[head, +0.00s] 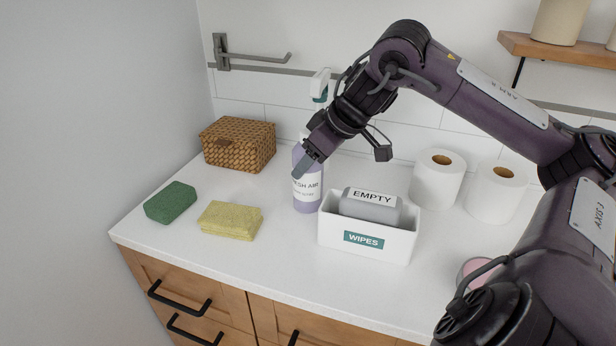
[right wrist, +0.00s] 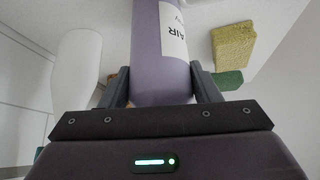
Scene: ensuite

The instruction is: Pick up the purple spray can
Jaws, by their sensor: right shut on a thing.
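The purple spray can (head: 308,196) stands upright on the white counter, with a white label on its front. My right gripper (head: 303,163) reaches it from above right and is shut on its upper part. In the right wrist view the can (right wrist: 160,75) sits between the two fingers of my right gripper (right wrist: 161,84), one on each side. The can's upper part is partly hidden by the gripper in the head view. My left gripper is not in view.
A white wipes box (head: 340,252) with a grey EMPTY pack (head: 371,209) stands close right of the can. A yellow sponge (head: 230,221), green sponge (head: 170,203) and wicker basket (head: 238,145) are left. Paper rolls (head: 437,182) stand right.

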